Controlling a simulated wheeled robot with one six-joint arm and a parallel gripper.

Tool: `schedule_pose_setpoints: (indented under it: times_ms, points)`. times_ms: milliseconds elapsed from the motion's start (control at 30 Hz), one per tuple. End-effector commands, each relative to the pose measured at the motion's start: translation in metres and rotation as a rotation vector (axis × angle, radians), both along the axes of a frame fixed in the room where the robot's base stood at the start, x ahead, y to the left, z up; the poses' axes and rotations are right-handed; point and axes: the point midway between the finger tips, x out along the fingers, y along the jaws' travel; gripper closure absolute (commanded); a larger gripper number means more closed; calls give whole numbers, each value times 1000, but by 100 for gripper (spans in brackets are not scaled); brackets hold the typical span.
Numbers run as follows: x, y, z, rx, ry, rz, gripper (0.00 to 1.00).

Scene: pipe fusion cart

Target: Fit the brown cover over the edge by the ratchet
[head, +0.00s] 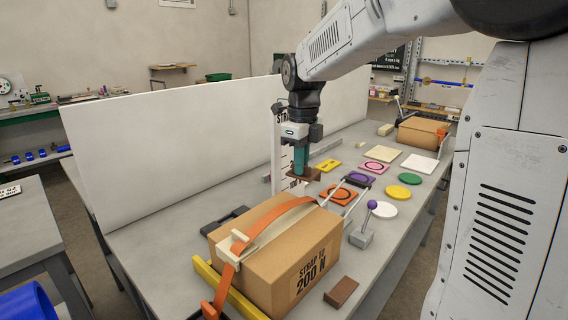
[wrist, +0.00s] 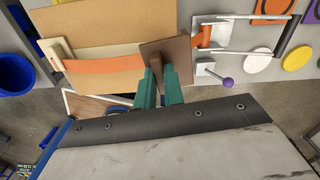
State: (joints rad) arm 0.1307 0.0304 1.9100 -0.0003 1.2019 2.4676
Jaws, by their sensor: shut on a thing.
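My gripper (head: 301,163) has teal fingers shut on the brown cover (head: 306,175), a small plate with an upright rib. It is held in the air above the far right edge of the strapped cardboard box (head: 290,262), apart from it in the head view. In the wrist view the cover (wrist: 163,52) hides part of the orange strap (wrist: 105,65) near the box edge. The ratchet (wrist: 245,32), a metal frame with the strap running into it, lies beside that edge. A cream cover (head: 240,242) sits under the strap on the opposite edge.
A purple-knobbed lever (head: 371,205) stands close to the ratchet. A brown block (head: 341,291) lies on the table in front of the box. Coloured discs and plates, such as a white disc (head: 383,209), lie farther right. A tall white panel (head: 200,140) borders the table's back.

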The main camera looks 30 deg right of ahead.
Motion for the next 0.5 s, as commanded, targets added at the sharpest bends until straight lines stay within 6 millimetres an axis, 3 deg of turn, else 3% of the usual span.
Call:
schedule_pose_setpoints:
  times_ms: [200,500]
  points:
    - [-11,-6,3,0,0,-143,100]
    - [-12,-7,-13,0,1,-152,100]
